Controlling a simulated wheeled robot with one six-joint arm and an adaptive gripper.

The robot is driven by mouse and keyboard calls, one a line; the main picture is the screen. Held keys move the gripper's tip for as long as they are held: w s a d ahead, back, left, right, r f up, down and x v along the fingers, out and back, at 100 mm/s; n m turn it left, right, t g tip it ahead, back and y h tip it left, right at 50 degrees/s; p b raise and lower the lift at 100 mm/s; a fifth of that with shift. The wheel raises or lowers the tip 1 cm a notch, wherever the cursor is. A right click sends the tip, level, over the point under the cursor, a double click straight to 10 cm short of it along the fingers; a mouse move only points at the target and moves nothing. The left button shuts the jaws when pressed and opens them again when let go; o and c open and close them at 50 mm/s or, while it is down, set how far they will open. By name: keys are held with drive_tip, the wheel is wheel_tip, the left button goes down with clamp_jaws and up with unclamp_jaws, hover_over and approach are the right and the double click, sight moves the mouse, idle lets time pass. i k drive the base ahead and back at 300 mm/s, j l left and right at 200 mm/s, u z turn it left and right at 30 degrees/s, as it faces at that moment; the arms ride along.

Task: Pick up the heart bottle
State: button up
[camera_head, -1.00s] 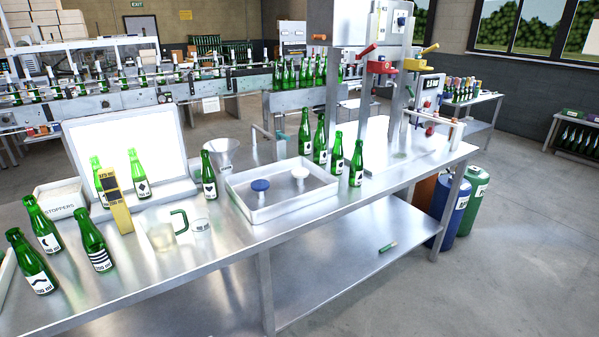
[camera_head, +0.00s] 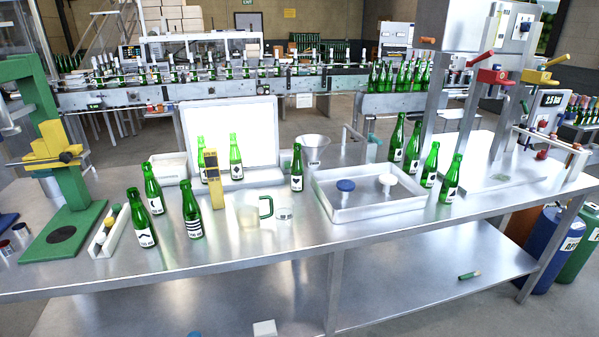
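Several green bottles stand upright on the steel bench. A lone bottle (camera_head: 297,168) left of the white tray has a dark mark on its label that may be a heart, but it is too small to be sure. A diamond bottle (camera_head: 236,160) stands before the white panel. At left are a striped bottle (camera_head: 191,211), a chevron bottle (camera_head: 141,220) and a crescent bottle (camera_head: 153,188). Bottles right of the tray, such as the front one (camera_head: 452,178), have marks too small to read. My gripper is not in view.
A white tray (camera_head: 375,214) holds blue and white knobs. A glass mug (camera_head: 250,213), a yellow gauge (camera_head: 213,180) and a funnel (camera_head: 312,148) stand mid-bench. A green press (camera_head: 75,190) is at left and a levered machine (camera_head: 490,75) at right. The bench front is mostly bare.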

sight(297, 171)
drive_tip(key=i+l+z, duration=0.25)
drive_tip(key=i+l, duration=0.15)
drive_tip(key=i+l+z, duration=0.2)
drive_tip(key=i, duration=0.25)
drive_tip(key=l, duration=0.1)
